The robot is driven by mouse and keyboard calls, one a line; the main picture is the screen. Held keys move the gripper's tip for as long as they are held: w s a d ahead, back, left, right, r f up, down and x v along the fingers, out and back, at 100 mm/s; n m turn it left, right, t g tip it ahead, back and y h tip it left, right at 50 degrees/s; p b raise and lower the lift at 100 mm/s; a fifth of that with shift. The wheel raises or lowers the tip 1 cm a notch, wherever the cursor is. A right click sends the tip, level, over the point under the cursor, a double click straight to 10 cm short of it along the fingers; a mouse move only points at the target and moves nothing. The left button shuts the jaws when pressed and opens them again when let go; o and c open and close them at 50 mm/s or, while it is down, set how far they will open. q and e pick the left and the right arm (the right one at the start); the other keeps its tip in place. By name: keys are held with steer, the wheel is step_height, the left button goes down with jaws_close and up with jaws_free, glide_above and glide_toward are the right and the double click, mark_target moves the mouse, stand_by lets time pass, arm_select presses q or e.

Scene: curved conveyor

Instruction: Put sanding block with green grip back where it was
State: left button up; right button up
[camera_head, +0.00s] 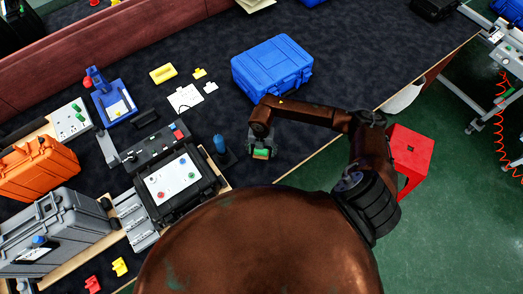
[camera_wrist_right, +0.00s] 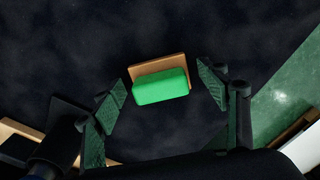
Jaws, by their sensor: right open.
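The sanding block with a green grip (camera_wrist_right: 160,87) lies on the dark mat, its tan base showing behind the grip. It also shows small in the head view (camera_head: 261,154), near the mat's front edge. My right gripper (camera_head: 263,143) is above the block, pointing down. In the right wrist view the two fingers of the right gripper (camera_wrist_right: 163,86) stand apart on either side of the block, with gaps on both sides. The gripper is open and empty. My left gripper is not in view.
A blue case (camera_head: 272,68) stands behind my right arm. A blue-topped cylinder (camera_head: 220,145) on a dark base stands just left of the right gripper. A black device with a white panel (camera_head: 172,183) is farther left. A red stool (camera_head: 410,150) stands on the green floor at right.

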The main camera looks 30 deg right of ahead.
step_height(320, 180, up, 12)
steer(key=shift+r, duration=0.2)
stand_by(0.4)
